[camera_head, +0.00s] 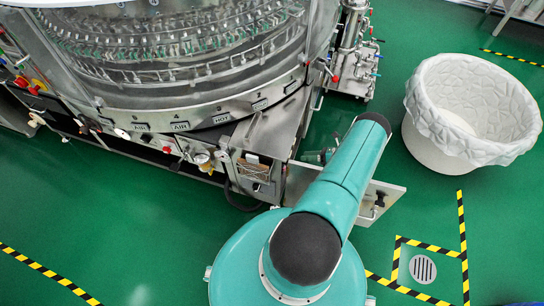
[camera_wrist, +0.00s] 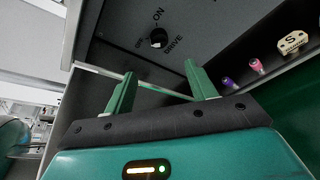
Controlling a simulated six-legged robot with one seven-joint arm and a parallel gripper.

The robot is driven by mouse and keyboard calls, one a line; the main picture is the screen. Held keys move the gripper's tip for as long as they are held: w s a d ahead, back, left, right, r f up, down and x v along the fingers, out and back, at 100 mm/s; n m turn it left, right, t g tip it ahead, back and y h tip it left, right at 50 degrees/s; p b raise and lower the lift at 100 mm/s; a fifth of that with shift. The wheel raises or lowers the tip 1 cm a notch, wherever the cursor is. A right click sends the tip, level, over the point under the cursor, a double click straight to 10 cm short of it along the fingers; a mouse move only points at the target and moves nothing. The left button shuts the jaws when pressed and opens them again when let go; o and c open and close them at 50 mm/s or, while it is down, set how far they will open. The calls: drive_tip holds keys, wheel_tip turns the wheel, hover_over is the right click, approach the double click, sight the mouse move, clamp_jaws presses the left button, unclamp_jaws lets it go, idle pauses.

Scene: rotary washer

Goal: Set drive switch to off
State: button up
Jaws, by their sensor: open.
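The drive switch (camera_wrist: 158,38) is a small dark round knob with a light edge, on a grey panel at the top middle of the wrist view. "ON", "OFF" and "DRIVE" are printed around it. Which mark it points to is too small to tell. My gripper (camera_wrist: 160,70) is open and empty, its two green fingers spread apart. The fingertips are below the switch in the picture and appear apart from it. In the head view my teal arm covers that area, and neither the switch nor the gripper can be made out clearly.
The round steel washer (camera_head: 180,70) fills the upper left of the head view. An open metal panel (camera_head: 392,192) juts out beside my arm. A white lined bin (camera_head: 430,130) stands at right. In the wrist view, coloured buttons (camera_wrist: 256,66) and an "S" tag (camera_wrist: 292,41) sit at right.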

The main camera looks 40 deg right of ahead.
drive_tip(key=x, duration=1.4)
drive_tip(key=shift+r, duration=0.1)
drive_tip(key=shift+c, duration=0.5)
drive_tip(key=c, duration=0.9)
drive_tip(key=shift+a+n+h, duration=0.1)
drive_tip(key=shift+n+h, duration=0.2)
drive_tip(key=shift+n, duration=0.3)
drive_tip(key=o, duration=1)
